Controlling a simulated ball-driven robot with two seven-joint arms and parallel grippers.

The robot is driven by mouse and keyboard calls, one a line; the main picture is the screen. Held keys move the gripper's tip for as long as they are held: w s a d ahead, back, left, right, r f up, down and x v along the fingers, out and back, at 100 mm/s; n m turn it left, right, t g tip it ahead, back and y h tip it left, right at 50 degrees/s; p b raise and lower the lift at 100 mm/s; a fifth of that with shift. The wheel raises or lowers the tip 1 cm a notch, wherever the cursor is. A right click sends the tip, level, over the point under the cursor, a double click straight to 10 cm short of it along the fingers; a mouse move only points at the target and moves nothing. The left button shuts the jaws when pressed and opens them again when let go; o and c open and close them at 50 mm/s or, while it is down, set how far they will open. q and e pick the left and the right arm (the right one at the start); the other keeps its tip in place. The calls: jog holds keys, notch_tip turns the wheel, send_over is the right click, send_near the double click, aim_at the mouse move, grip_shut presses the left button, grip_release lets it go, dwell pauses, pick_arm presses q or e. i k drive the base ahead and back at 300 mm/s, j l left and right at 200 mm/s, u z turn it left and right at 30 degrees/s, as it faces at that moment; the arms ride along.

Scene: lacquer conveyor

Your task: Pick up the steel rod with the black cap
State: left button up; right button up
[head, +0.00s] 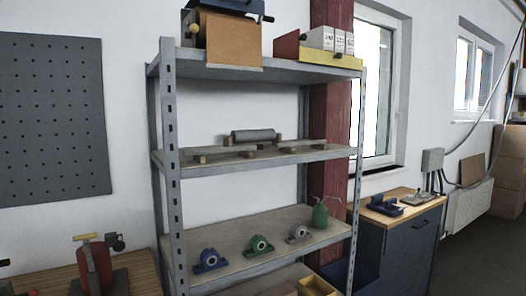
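I cannot make out a steel rod with a black cap in the head view. A thick grey cylinder (253,136) lies on its side on the middle shelf board (318,154), with brown blocks at its ends. I see no black cap on it, and I cannot tell what it is. Neither of my grippers is in view.
The metal shelf rack (168,120) stands in the middle. Its lower board holds a blue bearing block (209,262), a green one (259,246), a grey one (298,233) and a green oil can (320,213). A dark cabinet (410,245) stands right. A red tool (96,265) stands lower left.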

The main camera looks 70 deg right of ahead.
aim_at(256, 147)
jog(key=z, duration=1.95)
jog(key=i, duration=0.15)
jog(key=l, duration=0.05)
